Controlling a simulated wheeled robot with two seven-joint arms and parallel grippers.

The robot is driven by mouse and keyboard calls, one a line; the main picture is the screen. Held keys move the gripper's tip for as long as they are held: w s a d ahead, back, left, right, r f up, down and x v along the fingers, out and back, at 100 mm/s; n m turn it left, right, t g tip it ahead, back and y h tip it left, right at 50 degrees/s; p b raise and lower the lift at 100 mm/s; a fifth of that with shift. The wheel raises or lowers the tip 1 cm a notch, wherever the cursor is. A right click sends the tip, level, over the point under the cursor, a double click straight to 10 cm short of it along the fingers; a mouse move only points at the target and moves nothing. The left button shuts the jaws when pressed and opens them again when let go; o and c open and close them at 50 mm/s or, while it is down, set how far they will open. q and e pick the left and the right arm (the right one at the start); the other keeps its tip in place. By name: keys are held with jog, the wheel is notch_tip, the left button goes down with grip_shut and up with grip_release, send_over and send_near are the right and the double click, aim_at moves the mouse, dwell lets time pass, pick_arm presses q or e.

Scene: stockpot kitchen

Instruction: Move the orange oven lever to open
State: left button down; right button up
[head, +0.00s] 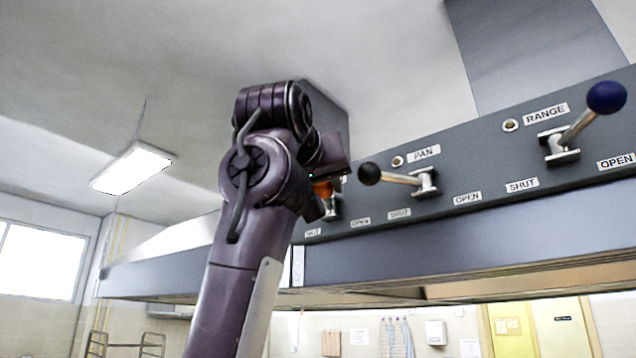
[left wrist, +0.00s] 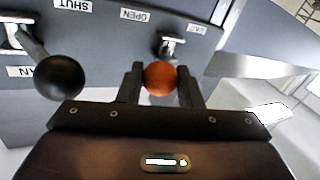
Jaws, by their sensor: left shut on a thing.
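The orange oven lever's round knob (left wrist: 160,78) sits between the two fingers of my left gripper (left wrist: 161,86), which is shut on it. In the head view the orange knob (head: 322,188) is partly hidden by my left gripper (head: 326,184). The lever's metal mount (left wrist: 172,45) is on the grey hood panel, between an OPEN label (left wrist: 135,15) and a SHUT label (left wrist: 195,28). The head view also shows its SHUT label (head: 313,232) to the left and OPEN label (head: 361,222) to the right. My right gripper is not in view.
The black-knobbed PAN lever (head: 370,174) stands close to the right of my left gripper; its knob (left wrist: 59,77) is at left in the wrist view. The blue-knobbed RANGE lever (head: 606,97) is farther right. The hood's lower edge runs below the panel. Air left of my arm is open.

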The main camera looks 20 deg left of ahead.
pick_arm(q)
jog(key=c, duration=1.3)
grip_release()
jog(key=shift+w, duration=0.15)
jog(key=shift+o, duration=1.2)
jog(key=shift+w+d+f, duration=0.1)
jog(key=shift+w, duration=0.1)
jog(key=shift+w+d, duration=0.1)
jog(key=shift+w, duration=0.2)
jog(key=shift+s, duration=0.4)
jog(key=s+b, duration=0.2)
jog(key=s, duration=0.1)
jog(key=s+d+b, duration=0.1)
jog(key=s, duration=0.2)
jog(key=shift+d+f+b, duration=0.1)
jog(key=shift+f+b, duration=0.05)
jog(key=shift+b, duration=0.25)
jog(key=shift+s, duration=0.5)
jog(key=shift+w, duration=0.1)
